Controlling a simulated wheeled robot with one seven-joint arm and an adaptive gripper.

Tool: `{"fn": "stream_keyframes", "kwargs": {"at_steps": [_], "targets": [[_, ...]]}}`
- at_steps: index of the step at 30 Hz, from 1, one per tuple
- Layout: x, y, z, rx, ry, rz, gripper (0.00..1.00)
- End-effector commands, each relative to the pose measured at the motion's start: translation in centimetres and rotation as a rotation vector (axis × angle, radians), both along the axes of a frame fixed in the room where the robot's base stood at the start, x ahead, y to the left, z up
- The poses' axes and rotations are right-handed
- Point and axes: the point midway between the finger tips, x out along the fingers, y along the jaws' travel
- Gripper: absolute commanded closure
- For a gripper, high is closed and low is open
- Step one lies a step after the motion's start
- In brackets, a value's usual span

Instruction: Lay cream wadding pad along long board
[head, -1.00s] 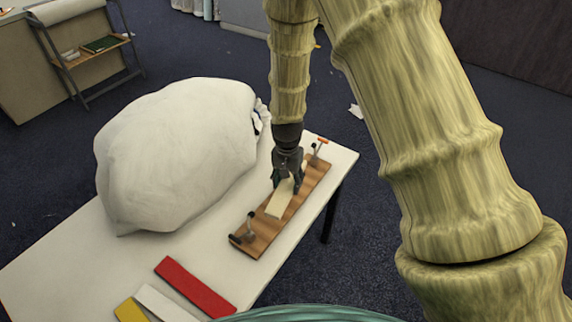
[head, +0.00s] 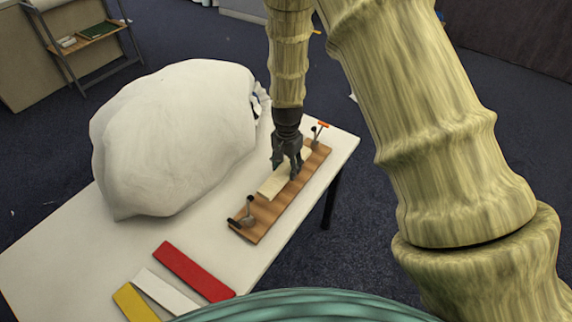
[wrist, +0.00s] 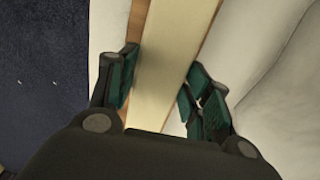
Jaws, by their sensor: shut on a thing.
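The long brown wooden board (head: 256,229) lies on the white table, with an upright clamp-like fitting near each end. The cream wadding pad (head: 271,187) is a long flat strip over the board, running roughly along its length. My gripper (head: 287,168) points down and is shut on the pad, partly hiding its middle. In the wrist view the pad (wrist: 174,55) passes between my two dark-green-padded fingers (wrist: 160,90), with brown board showing beside it. Whether the pad touches the board or is slightly above it, I cannot tell.
A large white bulging bundle (head: 170,140) stands left of the board, close to it. Red (head: 194,271), white (head: 165,293) and yellow (head: 134,303) strips lie at the table's near side. An orange-handled fitting (head: 320,128) rises at the board's far end.

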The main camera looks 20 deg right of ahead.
Motion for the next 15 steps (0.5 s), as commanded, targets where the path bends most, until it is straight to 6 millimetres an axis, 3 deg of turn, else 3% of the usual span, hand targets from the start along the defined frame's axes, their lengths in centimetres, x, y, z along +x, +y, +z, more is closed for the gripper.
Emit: {"fn": "stream_keyframes", "kwargs": {"at_steps": [15], "targets": [[0.0,0.0,-3.8,0.0,0.001,0.0,0.67]]}}
